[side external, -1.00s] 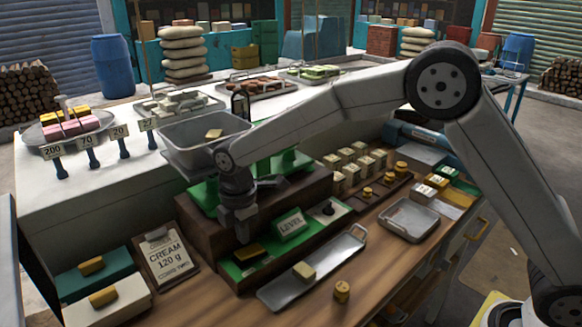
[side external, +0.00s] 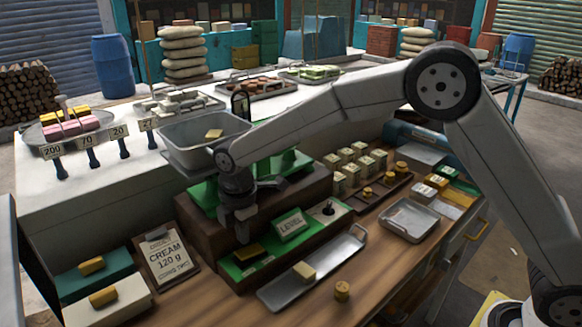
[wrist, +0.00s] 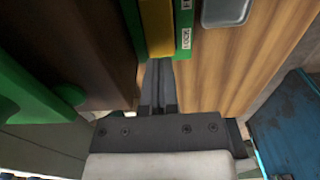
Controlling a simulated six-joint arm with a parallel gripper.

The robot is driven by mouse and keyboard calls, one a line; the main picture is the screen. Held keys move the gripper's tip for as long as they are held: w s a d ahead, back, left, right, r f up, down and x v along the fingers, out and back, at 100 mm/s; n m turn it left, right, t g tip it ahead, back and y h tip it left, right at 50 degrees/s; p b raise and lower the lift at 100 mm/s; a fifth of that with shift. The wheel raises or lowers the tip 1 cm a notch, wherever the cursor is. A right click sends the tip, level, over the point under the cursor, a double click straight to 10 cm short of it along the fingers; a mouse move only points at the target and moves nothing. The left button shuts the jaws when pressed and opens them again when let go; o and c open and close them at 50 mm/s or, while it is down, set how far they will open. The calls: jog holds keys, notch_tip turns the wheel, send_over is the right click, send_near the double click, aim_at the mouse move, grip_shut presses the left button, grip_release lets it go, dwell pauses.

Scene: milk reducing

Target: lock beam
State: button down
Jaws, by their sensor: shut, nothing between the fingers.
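My gripper (side external: 242,234) points down at the front of the scale's dark base (side external: 205,238). Its fingers are shut with nothing between them. Just below it, on the green front panel (side external: 236,271), is a yellow beam-lock slider (side external: 248,252). In the wrist view the fingertips (wrist: 158,66) are at the near end of the yellow slider (wrist: 156,28). I cannot tell whether they touch it. A LOCK label (wrist: 186,38) is on the green strip beside the slider. A metal pan (side external: 180,150) with a small pale-yellow block (side external: 214,134) is on the scale.
A LEVEL sign (side external: 290,224) and a dark knob (side external: 328,208) are right of the slider. A long metal tray (side external: 335,262) holds a pale block (side external: 304,271). A brass weight (side external: 342,290) stands in front. A CREAM 120 g clipboard (side external: 168,258) stands left of the scale.

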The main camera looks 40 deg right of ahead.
aim_at(245, 252)
jog(key=shift+f, duration=1.8)
dwell(1.6)
jog(key=shift+r, duration=3.55)
jog(key=shift+d, duration=0.15)
jog(key=s+d+f+m+t, duration=0.1)
jog(key=s+d+f+m, duration=0.1)
jog(key=s+d+m, duration=0.7)
jog(key=s+d+f+m+t, duration=0.1)
jog(key=s+d+f+m, duration=0.1)
jog(key=s+d+m, duration=0.7)
jog(key=shift+s+f+t, duration=0.3)
jog(key=shift+s+f, duration=0.05)
jog(key=shift+s, duration=0.8)
